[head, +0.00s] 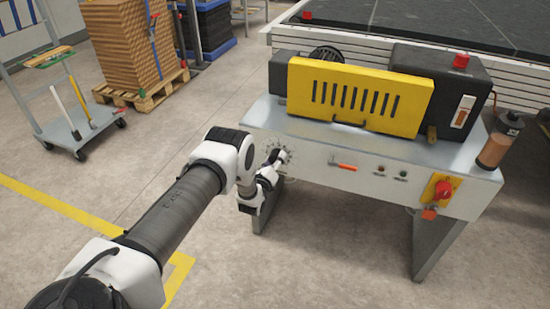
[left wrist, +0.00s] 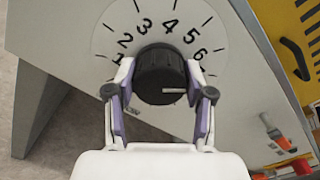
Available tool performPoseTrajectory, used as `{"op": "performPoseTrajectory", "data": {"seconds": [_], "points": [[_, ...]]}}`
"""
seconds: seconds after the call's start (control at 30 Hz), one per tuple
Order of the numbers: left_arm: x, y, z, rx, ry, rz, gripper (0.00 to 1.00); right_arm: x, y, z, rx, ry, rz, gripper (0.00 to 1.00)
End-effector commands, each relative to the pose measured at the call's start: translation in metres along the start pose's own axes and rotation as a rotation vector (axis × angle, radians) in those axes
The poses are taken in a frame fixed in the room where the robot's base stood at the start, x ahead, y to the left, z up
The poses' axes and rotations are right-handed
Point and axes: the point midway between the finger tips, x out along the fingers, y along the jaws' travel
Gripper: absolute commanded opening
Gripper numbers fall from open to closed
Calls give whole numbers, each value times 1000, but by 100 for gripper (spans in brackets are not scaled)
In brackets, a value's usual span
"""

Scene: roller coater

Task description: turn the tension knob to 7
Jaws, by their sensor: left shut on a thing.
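The tension knob (left wrist: 160,66) is a black, ribbed round knob on a pale dial plate (left wrist: 126,22), in the middle of the left wrist view. The numbers 2 to 6 show around its upper side; marks lower down are partly hidden by the fingers. Its white pointer line points right, toward the right-hand finger, below the 6. My left gripper (left wrist: 161,84) is shut on the knob, one finger on each side. In the head view the left gripper (head: 276,163) is at the left end of the machine's front panel (head: 320,160). My right gripper is not in view.
An orange-red handle (head: 343,166), small buttons (head: 381,171) and a red switch on a yellow plate (head: 443,190) sit right of the dial. A yellow slotted guard (head: 358,95) stands above. A trolley (head: 75,130) and a loaded pallet (head: 145,92) are at the back left.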

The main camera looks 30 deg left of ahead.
Motion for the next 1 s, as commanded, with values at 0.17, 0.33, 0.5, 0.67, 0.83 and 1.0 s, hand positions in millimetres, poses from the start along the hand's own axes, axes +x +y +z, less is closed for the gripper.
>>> {"op": "performPoseTrajectory", "data": {"seconds": [0.17,0.33,0.5,0.67,0.83,1.0], "points": [[0,-1,-1,92,3,0,18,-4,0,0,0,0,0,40],[-1,0,-1,145,3,0,18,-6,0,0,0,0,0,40],[-1,0,-2,164,4,0,18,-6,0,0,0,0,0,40],[-1,0,-2,167,4,0,18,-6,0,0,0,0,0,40],[-1,0,-2,166,4,0,18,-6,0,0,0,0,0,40],[-1,0,-1,165,3,0,78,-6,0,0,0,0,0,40]]}}
